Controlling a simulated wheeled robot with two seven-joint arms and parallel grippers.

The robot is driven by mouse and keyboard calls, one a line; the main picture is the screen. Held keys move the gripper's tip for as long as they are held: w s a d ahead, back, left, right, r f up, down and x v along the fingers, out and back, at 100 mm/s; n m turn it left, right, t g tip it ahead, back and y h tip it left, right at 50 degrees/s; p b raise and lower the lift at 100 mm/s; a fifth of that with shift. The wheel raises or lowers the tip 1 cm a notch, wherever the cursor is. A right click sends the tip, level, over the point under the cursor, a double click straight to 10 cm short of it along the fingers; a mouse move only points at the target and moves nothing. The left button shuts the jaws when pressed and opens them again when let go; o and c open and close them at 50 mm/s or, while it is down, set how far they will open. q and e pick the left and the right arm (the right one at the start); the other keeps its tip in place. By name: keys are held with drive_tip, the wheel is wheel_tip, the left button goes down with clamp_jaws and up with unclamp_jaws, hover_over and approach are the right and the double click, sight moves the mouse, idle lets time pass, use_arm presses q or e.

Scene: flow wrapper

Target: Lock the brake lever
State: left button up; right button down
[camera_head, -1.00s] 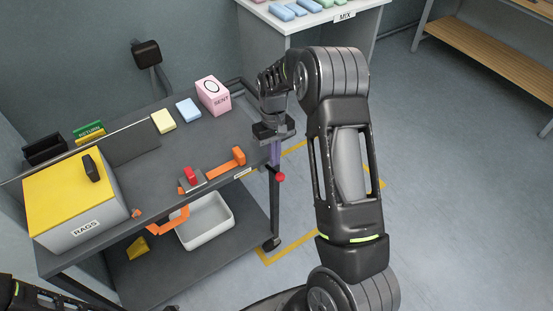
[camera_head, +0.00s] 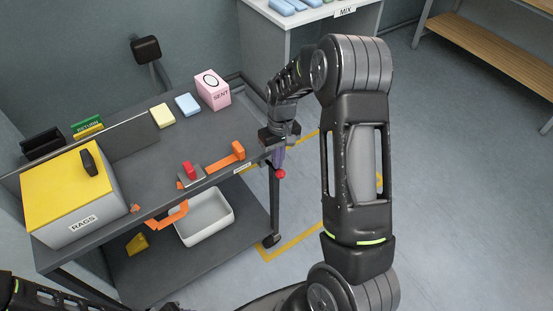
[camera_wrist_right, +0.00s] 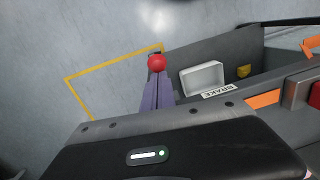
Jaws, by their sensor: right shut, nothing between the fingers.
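The brake lever shows as a red ball knob (camera_head: 280,173) at the right front corner of the dark cart (camera_head: 230,180). The knob also shows in the right wrist view (camera_wrist_right: 157,62). A BRAKE label (camera_wrist_right: 217,92) is on the cart edge beside it. My right gripper (camera_head: 279,158) has purple fingers, is shut and empty, and points down just above the knob. In the right wrist view its fingertips (camera_wrist_right: 157,78) come right up to the knob; I cannot tell whether they touch. The lever's shaft is hidden. My left gripper is out of view.
On the cart top are an orange handle with a red block (camera_head: 188,169), a pink SENT box (camera_head: 213,91), a blue block (camera_head: 188,105) and a yellow-lidded RAGS box (camera_head: 75,195). A white bin (camera_head: 205,215) stands on the lower shelf. Open floor lies right of the cart.

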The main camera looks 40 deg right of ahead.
sight(284, 173)
drive_tip(key=f+t+b, duration=0.1)
drive_tip(key=b, duration=0.2)
drive_tip(key=s+f+t+b, duration=0.1)
drive_tip(key=f+t+b, duration=0.1)
drive_tip(key=b, duration=0.2)
drive_tip(key=s+f+t+b, duration=0.1)
drive_tip(key=b, duration=0.2)
drive_tip(key=shift+s+f+t, duration=0.1)
drive_tip(key=shift+f+t, duration=0.15)
drive_tip(key=shift+t, duration=0.05)
drive_tip(key=shift+s+f+b, duration=0.2)
drive_tip(key=shift+f+b, duration=0.25)
drive_tip(key=shift+b, duration=0.4)
drive_tip(key=shift+s+f, duration=0.1)
drive_tip(key=shift+r+p, duration=0.35)
drive_tip(key=shift+r, duration=0.15)
drive_tip(key=r+p, duration=0.1)
drive_tip(key=r, duration=0.1)
drive_tip(key=w+r+p, duration=0.1)
drive_tip(key=r+p, duration=0.1)
drive_tip(key=shift+w+d+r, duration=0.1)
drive_tip(key=shift+d, duration=0.1)
drive_tip(key=s+r, duration=0.5)
drive_tip(key=r, duration=0.2)
drive_tip(key=shift+s+d+r+b, duration=0.2)
drive_tip(key=shift+d+b, duration=0.1)
drive_tip(key=shift+d, duration=0.05)
